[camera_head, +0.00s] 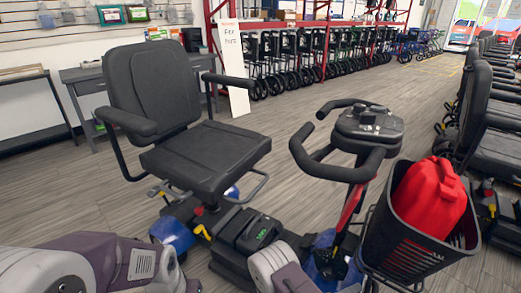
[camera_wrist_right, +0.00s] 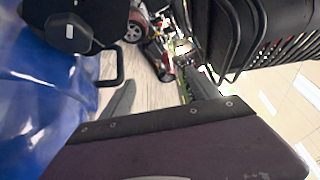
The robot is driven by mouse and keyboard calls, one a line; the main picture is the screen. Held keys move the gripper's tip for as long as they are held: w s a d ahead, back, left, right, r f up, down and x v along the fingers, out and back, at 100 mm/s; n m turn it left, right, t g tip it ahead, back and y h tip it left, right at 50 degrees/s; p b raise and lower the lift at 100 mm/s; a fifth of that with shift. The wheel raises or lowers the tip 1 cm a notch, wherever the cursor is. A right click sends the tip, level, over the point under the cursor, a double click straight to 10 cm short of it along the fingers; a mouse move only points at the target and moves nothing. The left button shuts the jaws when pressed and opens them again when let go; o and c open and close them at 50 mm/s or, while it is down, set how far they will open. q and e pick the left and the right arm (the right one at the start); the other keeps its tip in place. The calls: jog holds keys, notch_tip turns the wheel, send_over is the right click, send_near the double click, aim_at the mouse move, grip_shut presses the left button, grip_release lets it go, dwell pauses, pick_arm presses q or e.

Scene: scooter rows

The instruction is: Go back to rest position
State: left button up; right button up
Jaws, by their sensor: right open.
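In the head view, links of my left arm come in from the lower left, and its fingers do not show. A link of my right arm rises at the bottom middle, in front of a blue and black mobility scooter (camera_head: 256,230). In the right wrist view, my right gripper (camera_wrist_right: 158,90) has its two dark fingers spread apart, with nothing between them. A blue glossy panel (camera_wrist_right: 50,100) fills the left of that view, and a black slatted basket (camera_wrist_right: 275,35) is at the upper right.
The scooter has a black seat (camera_head: 205,155), handlebars (camera_head: 335,170) and a front basket (camera_head: 405,235) holding a red container (camera_head: 430,198). More scooters (camera_head: 495,140) line the right side. Rollators (camera_head: 290,58) stand along the back. Grey floor (camera_head: 290,110) is open behind the scooter.

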jog(key=s+d+r+m+g+y, duration=0.25)
jog(key=s+r+m+g, duration=0.45)
jog(key=m, duration=0.6)
jog(key=s+a+r+m+g+y+p, duration=0.1)
jog(key=s+a+r+m+y, duration=0.1)
jog(key=a+m+y, duration=0.5)
jog(key=s+a+r+m+g+y+p, duration=0.1)
jog(key=s+a+r+m+y, duration=0.2)
jog(key=m, duration=0.7)
jog(key=w+a+r+m+t+y, duration=0.2)
jog(key=w+r+m+t+y, duration=0.15)
jog(key=m, duration=0.45)
notch_tip(320, 180, up, 38)
jog(key=p, duration=3.8)
jog(key=shift+w+a+f, duration=0.2)
jog(key=shift+a+f, duration=0.05)
jog(key=shift+t, duration=0.25)
